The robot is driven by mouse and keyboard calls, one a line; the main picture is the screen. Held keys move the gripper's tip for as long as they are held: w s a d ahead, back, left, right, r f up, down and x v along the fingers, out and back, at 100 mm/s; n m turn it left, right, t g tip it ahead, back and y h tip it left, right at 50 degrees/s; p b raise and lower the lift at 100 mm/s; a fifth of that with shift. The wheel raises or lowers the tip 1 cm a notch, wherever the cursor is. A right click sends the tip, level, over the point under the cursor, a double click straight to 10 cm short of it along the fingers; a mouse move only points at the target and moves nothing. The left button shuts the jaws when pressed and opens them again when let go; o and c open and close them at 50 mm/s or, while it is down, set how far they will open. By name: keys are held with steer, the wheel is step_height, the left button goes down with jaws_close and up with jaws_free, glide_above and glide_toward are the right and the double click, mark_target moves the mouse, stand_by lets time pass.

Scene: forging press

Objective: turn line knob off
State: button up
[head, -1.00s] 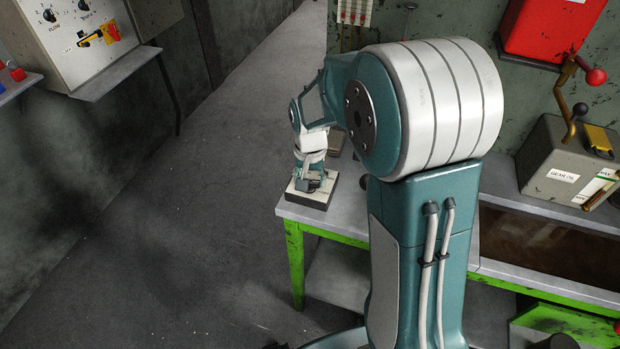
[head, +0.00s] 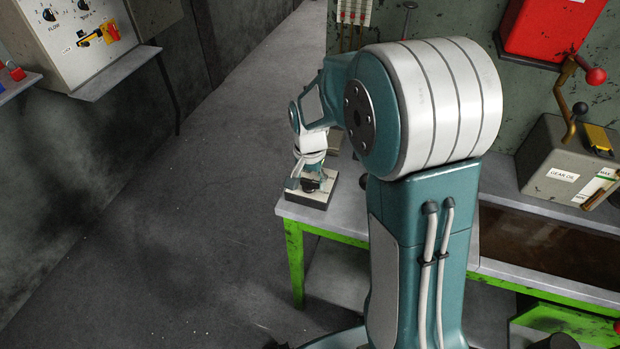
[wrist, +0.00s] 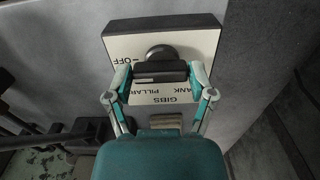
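The line knob (wrist: 160,72) is a black bar-shaped handle on a pale plate (wrist: 210,40) marked OFF, GIBS, PILLAR and TANK. In the wrist view its bar lies left to right, with the OFF mark at the upper left. My gripper (wrist: 161,78) has its fingers spread wide, one beside each end of the bar. Small gaps seem to show, but contact is hard to judge. In the head view my gripper (head: 309,184) is over the dark knob (head: 309,186), on the block (head: 320,199) at the bench's left end.
The grey bench (head: 350,215) has green legs. A gear oil box (head: 555,165) and a red-knobbed lever (head: 575,85) stand to the right. A control panel (head: 80,40) hangs at upper left. The floor (head: 180,230) left of the bench is clear.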

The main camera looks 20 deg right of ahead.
mark_target(309, 181)
steer(key=shift+o, duration=1)
steer(key=shift+a, duration=0.1)
steer(key=shift+w+r, duration=0.1)
step_height(309, 181, up, 12)
steer(key=s+r+n+t, duration=0.2)
steer(key=s+n, duration=0.1)
steer(key=s, duration=0.7)
steer(key=s+r+n+t, duration=0.3)
steer(key=s+n, duration=0.1)
steer(key=s, duration=0.7)
steer(key=shift+r+t, duration=0.25)
steer(key=shift+t, duration=0.05)
